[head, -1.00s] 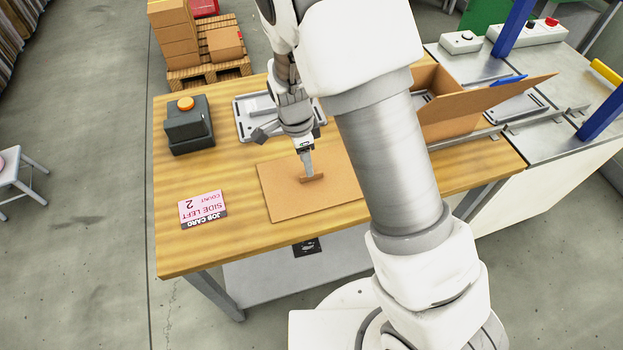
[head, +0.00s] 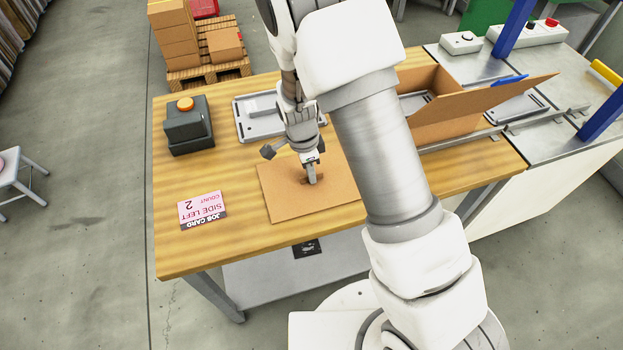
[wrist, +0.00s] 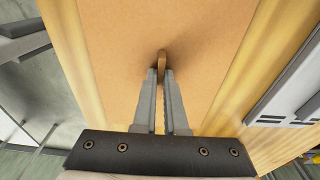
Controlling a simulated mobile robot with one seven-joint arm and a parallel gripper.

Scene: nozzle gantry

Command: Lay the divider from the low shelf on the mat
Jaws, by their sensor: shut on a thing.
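The divider (head: 290,196) looks like a flat tan board lying on the wooden bench top, with a small raised brown tab near its middle. It fills much of the wrist view (wrist: 120,25), where the tab (wrist: 161,61) stands between the fingertips. My gripper (head: 312,181) points down at the tab, and its fingers (wrist: 161,75) are shut on it. I see no separate mat; any mat under the board is hidden. The low shelf (head: 270,278) is the grey surface under the bench, with a small black patch on it.
A job card (head: 202,209) and a dark box with an orange button (head: 187,125) are on the bench at left. A grey tray (head: 250,128) lies behind the board. An open carton (head: 445,115) stands at right. Bare bench lies left of the board.

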